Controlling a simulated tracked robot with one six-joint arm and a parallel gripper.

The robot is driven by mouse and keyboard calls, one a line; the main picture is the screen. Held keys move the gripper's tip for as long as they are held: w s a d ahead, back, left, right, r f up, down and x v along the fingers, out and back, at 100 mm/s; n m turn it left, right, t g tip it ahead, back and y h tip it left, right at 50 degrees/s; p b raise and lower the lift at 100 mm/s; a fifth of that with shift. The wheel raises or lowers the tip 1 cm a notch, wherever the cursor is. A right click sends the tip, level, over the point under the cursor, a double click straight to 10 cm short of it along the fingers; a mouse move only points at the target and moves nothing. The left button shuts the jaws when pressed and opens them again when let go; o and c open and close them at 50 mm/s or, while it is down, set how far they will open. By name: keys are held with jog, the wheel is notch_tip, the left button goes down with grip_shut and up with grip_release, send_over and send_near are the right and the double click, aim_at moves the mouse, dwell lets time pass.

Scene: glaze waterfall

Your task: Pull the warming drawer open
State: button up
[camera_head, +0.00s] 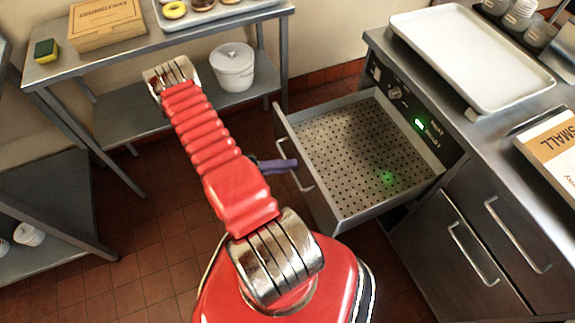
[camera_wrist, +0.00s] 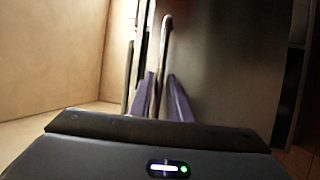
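The warming drawer (camera_head: 330,214) stands pulled well out of the steel counter on the right. Its perforated floor (camera_head: 360,150) shows, with no objects on it. Its bar handle (camera_head: 306,184) is on the front panel, facing left; it also shows in the wrist view as an upright bar (camera_wrist: 164,45). My gripper (camera_head: 290,165) is at the handle, its purple fingers (camera_wrist: 161,98) close on either side of the bar. They look shut on it, though their contact is partly hidden. My red arm hides part of the floor left of the drawer.
A control panel with a knob (camera_head: 395,92) and green display sits above the drawer. A white tray (camera_head: 470,50) lies on the counter. A steel table (camera_head: 190,42) with a cardboard box (camera_head: 106,22) stands at the back left. The tiled floor (camera_head: 150,245) left of my arm is clear.

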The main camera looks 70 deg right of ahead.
jog(key=shift+w, duration=0.1)
jog(key=v, duration=1.3)
jog(key=shift+w+f, duration=0.2)
jog(key=shift+w, duration=0.1)
jog(key=shift+a, duration=0.15)
